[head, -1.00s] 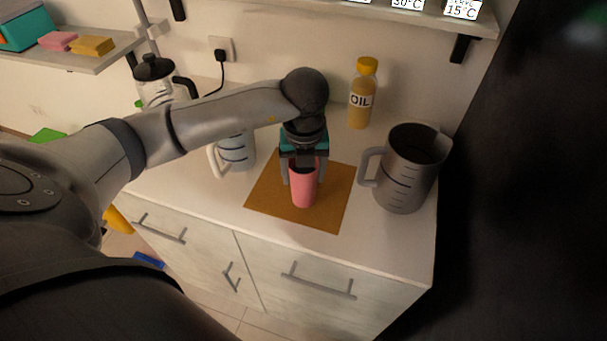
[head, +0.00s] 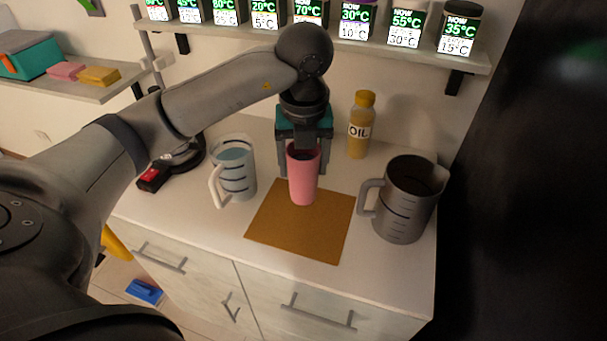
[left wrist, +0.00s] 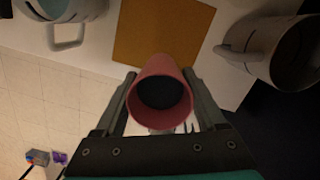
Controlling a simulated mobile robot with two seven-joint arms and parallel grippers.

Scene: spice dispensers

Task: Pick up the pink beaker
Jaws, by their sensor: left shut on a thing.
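The pink beaker (head: 303,184) is upright in my left gripper (head: 302,168), whose fingers are shut on its two sides. In the head view it appears raised above the brown mat (head: 300,232), over its back part. In the left wrist view the beaker (left wrist: 160,92) shows its round open mouth and dark inside, between the two fingers of the left gripper (left wrist: 161,100). The mat (left wrist: 163,30) lies beyond it, bare. My right gripper is not in view.
A clear measuring jug (head: 236,172) stands left of the mat. A dark grey jug (head: 404,205) stands to the right. An oil bottle (head: 360,128) is behind. A shelf (head: 400,55) with several labelled jars hangs above. The counter's front (head: 270,268) is clear.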

